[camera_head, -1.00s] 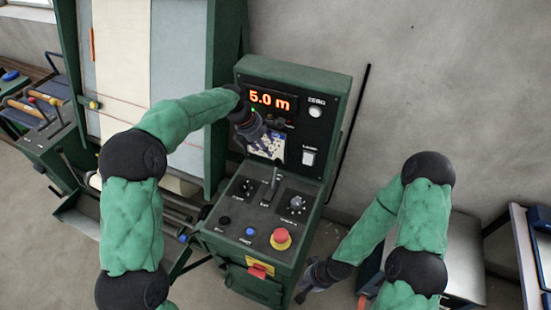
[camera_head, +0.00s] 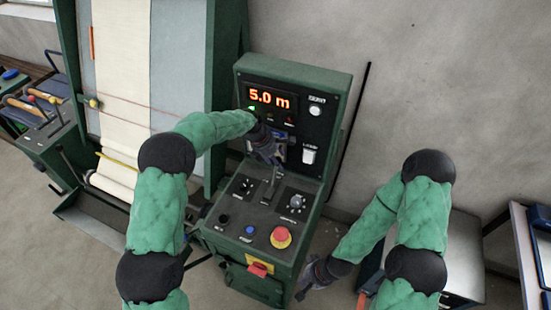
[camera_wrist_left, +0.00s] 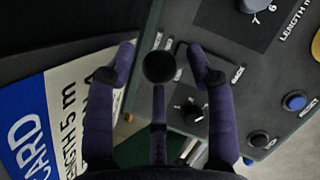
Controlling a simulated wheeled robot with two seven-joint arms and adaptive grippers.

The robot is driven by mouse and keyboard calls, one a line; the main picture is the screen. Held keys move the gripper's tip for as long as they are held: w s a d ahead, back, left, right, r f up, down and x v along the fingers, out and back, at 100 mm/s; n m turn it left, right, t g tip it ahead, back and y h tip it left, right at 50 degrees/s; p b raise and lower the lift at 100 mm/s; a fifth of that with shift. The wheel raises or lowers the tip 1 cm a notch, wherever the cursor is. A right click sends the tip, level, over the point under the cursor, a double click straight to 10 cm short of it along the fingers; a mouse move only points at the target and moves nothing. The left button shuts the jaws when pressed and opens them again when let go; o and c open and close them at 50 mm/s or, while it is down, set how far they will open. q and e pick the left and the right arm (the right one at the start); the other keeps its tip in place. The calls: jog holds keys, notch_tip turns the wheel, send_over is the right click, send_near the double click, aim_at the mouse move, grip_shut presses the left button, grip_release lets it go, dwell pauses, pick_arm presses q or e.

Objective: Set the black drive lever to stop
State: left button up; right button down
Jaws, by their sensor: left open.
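The control console (camera_head: 330,120) stands mid-view, its display (camera_head: 270,98) reading 5.0 m. The black drive lever (camera_head: 271,188) rises from its sloped panel, its top partly hidden by my left gripper (camera_head: 268,156) in the head view. In the left wrist view, the lever's round black knob (camera_wrist_left: 159,67) lies between the spread fingers of my left gripper (camera_wrist_left: 160,62), with gaps on both sides. My left gripper is open. My right gripper (camera_head: 308,284) hangs low beside the console's right side; its jaw opening is unclear.
A red emergency button (camera_head: 281,237), a blue button (camera_head: 250,230) and dial knobs (camera_head: 297,201) sit near the lever. A printed card (camera_wrist_left: 55,115) is close to the left fingers. Cream cloth (camera_head: 122,80) hangs on the machine at left. A metal-topped table (camera_head: 460,260) stands at right.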

pick_arm(q)
grip_shut()
